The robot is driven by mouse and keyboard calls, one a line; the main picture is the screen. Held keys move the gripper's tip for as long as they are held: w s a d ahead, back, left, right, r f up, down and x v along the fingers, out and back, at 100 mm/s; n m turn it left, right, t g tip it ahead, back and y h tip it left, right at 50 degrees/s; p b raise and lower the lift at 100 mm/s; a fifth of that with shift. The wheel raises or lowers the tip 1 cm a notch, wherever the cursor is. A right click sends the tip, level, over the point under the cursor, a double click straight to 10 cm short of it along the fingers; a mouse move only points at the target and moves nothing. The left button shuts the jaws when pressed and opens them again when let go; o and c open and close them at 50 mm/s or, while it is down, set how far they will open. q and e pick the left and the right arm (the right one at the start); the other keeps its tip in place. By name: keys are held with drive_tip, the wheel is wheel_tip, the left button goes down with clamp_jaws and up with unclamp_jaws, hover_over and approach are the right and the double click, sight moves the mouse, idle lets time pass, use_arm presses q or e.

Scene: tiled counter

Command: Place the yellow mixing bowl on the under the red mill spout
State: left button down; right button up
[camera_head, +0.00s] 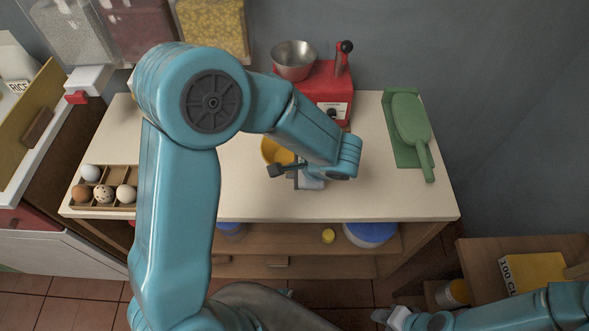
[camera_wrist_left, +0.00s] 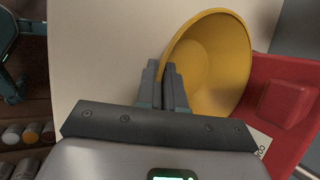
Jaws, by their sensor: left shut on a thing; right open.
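The yellow mixing bowl (camera_head: 272,150) is at the middle of the counter, in front of the red mill (camera_head: 325,88), partly hidden behind my left arm. My left gripper (camera_head: 287,169) is shut on the bowl's near rim. In the left wrist view the tilted-looking bowl (camera_wrist_left: 212,58) fills the upper right, with the gripper fingers (camera_wrist_left: 166,80) at its rim. The red mill (camera_wrist_left: 285,95) shows right beside it; I cannot tell whether they touch. The mill's spout is not clearly visible. My right gripper (camera_head: 392,317) is open and empty, low in front of the counter.
A green scoop (camera_head: 411,122) lies on a green board at the counter's right. An egg tray (camera_head: 104,184) sits at the left end. A metal hopper bowl (camera_head: 294,58) and a black-knobbed crank top the mill. The counter (camera_head: 385,190) is clear at front right.

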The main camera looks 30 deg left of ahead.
use_arm(q)
drive_tip(key=shift+s, duration=0.1)
drive_tip(key=shift+f, duration=0.2)
drive_tip(key=c, duration=1.3)
unclamp_jaws()
drive_tip(key=shift+o, duration=0.2)
drive_tip(key=shift+r, duration=0.15)
drive_tip(key=shift+d+r, duration=0.1)
drive_tip(key=shift+r, duration=0.1)
drive_tip(key=v, duration=1.1)
drive_tip(key=shift+d+r+p, duration=0.15)
drive_tip(key=shift+r+p, duration=0.15)
drive_tip(key=shift+p, duration=0.15)
